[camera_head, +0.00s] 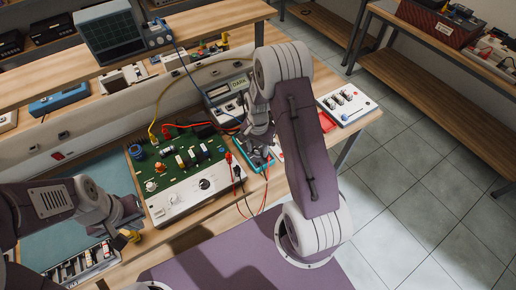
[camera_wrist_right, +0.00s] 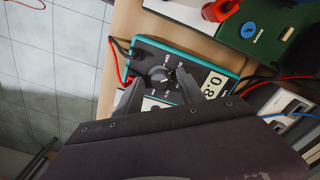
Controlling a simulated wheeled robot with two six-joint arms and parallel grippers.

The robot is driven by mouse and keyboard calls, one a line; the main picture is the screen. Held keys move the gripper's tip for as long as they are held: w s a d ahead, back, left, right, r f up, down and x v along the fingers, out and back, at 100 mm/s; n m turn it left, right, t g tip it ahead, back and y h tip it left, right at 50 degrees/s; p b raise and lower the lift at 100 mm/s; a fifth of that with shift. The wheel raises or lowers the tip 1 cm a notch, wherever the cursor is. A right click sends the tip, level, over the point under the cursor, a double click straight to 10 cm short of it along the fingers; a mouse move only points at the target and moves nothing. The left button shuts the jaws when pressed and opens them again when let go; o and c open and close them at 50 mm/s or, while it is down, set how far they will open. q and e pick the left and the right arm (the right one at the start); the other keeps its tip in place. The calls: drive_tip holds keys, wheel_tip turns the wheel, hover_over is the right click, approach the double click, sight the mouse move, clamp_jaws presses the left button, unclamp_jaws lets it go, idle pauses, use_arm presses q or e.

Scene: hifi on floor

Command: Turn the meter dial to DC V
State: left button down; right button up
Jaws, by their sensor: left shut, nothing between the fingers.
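The meter, a dark handheld unit with a teal edge, lies on the bench in the head view (camera_head: 262,160), partly hidden by my right gripper (camera_head: 260,140). In the right wrist view the meter (camera_wrist_right: 142,46) shows its face, with a lit display reading about 0.8 and a round dial (camera_wrist_right: 158,73). My right gripper (camera_wrist_right: 158,84) is open there, with one finger on each side of the dial; I cannot tell whether they touch it. The dial's small markings are too blurred to read. My left gripper (camera_head: 128,237) is shut and empty at the lower left, away from the meter.
A green circuit board (camera_head: 180,172) with knobs stands left of the meter. Red and black leads (camera_head: 243,185) run around the meter. A bench instrument (camera_head: 228,90) stands behind it, and a white panel (camera_head: 347,104) lies to the right. A parts tray (camera_head: 75,270) is near my left gripper.

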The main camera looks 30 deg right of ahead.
sight(258, 151)
drive_tip(key=shift+r, duration=0.1)
wheel_tip(258, 151, up, 9)
idle(0.3)
